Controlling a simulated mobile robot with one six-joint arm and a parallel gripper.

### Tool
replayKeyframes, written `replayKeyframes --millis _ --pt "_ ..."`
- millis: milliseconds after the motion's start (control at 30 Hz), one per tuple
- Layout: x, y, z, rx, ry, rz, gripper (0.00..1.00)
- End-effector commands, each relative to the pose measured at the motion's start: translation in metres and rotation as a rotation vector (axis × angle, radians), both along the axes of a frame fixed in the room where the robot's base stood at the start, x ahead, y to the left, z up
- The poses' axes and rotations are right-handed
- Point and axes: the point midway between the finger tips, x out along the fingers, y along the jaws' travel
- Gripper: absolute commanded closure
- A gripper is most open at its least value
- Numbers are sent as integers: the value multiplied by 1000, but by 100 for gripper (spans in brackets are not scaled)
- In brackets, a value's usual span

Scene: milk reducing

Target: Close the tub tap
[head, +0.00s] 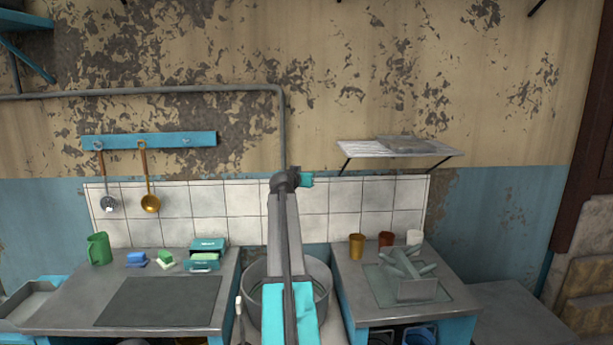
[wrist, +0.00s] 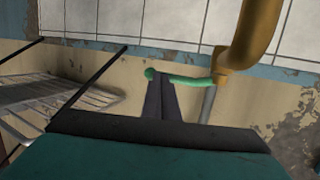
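In the wrist view, the tub tap is a brass pipe (wrist: 247,45) at the upper right. Its green lever handle (wrist: 190,82) reaches left from the brass and ends in a round knob (wrist: 150,74). My gripper (wrist: 160,80) has its dark fingers close together, and the tips overlap the lever near the knob. I cannot tell whether they touch or hold it. In the head view, the metal tub (head: 255,300) stands between the two counters, partly hidden by my arm. My arm also hides the tap there.
The left counter (head: 75,300) holds a green mug (head: 98,248) and sponges. The right counter (head: 352,290) holds cups and a block with green pieces (head: 410,285). A wall pipe (head: 283,135) runs down behind my arm. A wire shelf (head: 360,148) sits to the right.

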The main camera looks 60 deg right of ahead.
Motion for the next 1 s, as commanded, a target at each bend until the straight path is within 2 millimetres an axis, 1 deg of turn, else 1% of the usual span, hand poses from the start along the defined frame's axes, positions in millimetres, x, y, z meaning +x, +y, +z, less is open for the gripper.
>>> replayKeyframes --millis 33,267,467,667,833,1000 --pt "-1 -2 2 -4 0 -1 100" --pt "-1 -2 3 -6 1 0 100" --pt "-3 4 4 -6 0 0 100" --pt "-7 21 5 -4 0 3 100" --pt "-12 40 9 -5 0 6 100" --pt "-23 54 12 -3 -1 6 100"
